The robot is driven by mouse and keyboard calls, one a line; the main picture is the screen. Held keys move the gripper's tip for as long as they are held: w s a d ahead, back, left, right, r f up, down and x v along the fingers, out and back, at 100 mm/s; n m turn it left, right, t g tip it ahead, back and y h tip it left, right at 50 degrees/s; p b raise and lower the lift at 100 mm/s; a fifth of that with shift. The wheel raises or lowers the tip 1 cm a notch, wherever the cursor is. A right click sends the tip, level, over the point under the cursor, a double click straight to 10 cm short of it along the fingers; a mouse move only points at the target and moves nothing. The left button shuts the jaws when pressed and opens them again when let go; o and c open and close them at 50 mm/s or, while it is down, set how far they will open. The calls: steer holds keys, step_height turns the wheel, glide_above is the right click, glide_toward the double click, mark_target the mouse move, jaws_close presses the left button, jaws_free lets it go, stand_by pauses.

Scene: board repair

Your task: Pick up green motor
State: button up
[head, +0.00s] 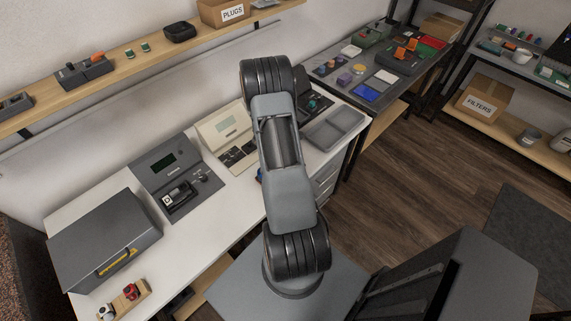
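I cannot surely pick out a green motor in the head view. A small teal-green part (315,104) sits in a dark device at the back right of the white bench, partly hidden by my arm. It is too small to tell whether it is a motor. A red motor-like part (131,291) and a white one (106,312) stand on a wooden block at the bench's front left. My arm rises in the middle of the view and hides part of the bench. My gripper is not visible.
The white bench (102,195) holds a grey toolbox (105,240), a dark grey station (178,175), a cream station (227,135) and a grey tray (334,127). A grey table (327,82) with coloured parts stands beyond. A wall shelf (130,62) runs above. Wooden floor (435,165) is clear at right.

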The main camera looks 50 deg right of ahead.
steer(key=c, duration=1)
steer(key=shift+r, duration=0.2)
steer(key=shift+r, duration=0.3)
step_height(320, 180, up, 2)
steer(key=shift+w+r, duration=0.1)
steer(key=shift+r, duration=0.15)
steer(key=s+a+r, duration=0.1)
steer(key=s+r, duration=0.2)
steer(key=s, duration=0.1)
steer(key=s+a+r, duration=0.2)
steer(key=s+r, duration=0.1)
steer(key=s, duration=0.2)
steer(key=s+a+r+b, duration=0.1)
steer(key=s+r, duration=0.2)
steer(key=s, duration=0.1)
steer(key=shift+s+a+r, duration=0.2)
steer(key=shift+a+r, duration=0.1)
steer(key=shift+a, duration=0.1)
